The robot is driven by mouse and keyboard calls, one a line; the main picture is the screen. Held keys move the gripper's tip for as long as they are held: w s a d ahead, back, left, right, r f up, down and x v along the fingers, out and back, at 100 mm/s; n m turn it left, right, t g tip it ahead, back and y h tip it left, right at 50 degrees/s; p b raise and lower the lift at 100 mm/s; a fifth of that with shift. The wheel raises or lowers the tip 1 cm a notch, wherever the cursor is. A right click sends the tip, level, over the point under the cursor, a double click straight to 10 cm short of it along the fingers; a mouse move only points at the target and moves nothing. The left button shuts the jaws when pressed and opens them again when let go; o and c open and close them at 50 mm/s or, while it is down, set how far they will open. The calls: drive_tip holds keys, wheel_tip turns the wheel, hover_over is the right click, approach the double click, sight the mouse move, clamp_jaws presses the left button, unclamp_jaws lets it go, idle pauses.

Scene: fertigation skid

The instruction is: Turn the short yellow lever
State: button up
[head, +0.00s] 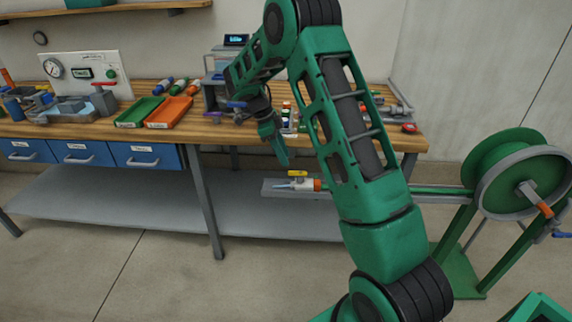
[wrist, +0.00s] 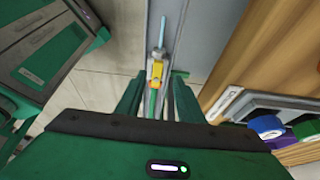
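The short yellow lever (head: 298,173) sits on top of a small pale valve (head: 297,184) with an orange collar and a light blue tip pointing left. The lever looks roughly in line with the valve body. In the wrist view the yellow lever (wrist: 157,71) shows between my fingers, with the light blue tip (wrist: 162,30) beyond it. My gripper (head: 282,158) hangs just above the valve in the head view, fingers down. In the wrist view my gripper (wrist: 158,82) is open, one finger on each side of the lever. I cannot tell whether either finger touches it.
A green pipe or hose (head: 440,190) runs from the valve to a green reel (head: 508,165) at right. A wooden bench (head: 220,132) stands behind, with a green tray (head: 139,112) and an orange tray (head: 169,113). A grey shelf (head: 120,205) lies below.

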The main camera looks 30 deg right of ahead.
drive_tip(key=shift+v, duration=2.65)
drive_tip(key=shift+d, duration=0.1)
